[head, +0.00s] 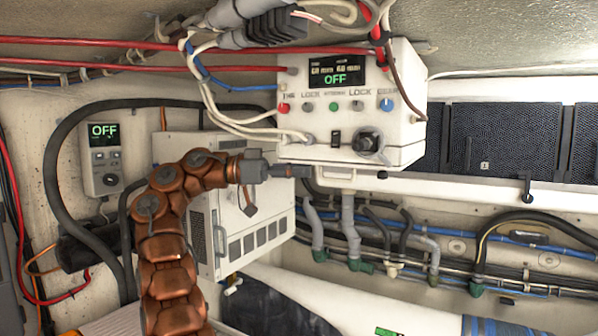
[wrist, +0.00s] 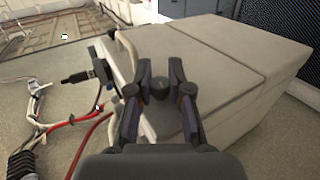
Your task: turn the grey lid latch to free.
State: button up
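In the wrist view, a dark grey, knob-like piece (wrist: 160,88) sits on the pale box face between my fingers; it looks like the lid latch. Its turned position cannot be read. My gripper (wrist: 159,96) is open around it, with a finger on each side and a visible gap; contact is not clear. In the head view, my gripper (head: 306,172) reaches from the left to the lower left edge of the white control box (head: 300,152). The latch is not distinguishable there.
The box front has a black knob (head: 368,142), small coloured buttons and a display (head: 336,71) reading OFF. White cables and red pipes run close above my arm. A grey louvred cabinet (head: 240,215) stands behind my wrist.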

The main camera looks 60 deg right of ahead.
jog(key=o, duration=0.4)
jog(key=shift+o, duration=0.2)
jog(key=shift+w+d+f+n+t+h, duration=0.1)
jog(key=shift+f+n+t+h, duration=0.05)
jog(key=shift+n+t+h, duration=0.4)
jog(key=shift+f+n+t+h+b, duration=0.1)
jog(key=shift+n+t+h+b, duration=0.3)
jog(key=shift+h+b, duration=0.4)
jog(key=shift+b, duration=0.55)
jog(key=shift+n+t+h+b, duration=0.45)
jog(key=shift+n+t+b, duration=0.1)
jog(key=shift+b, duration=0.45)
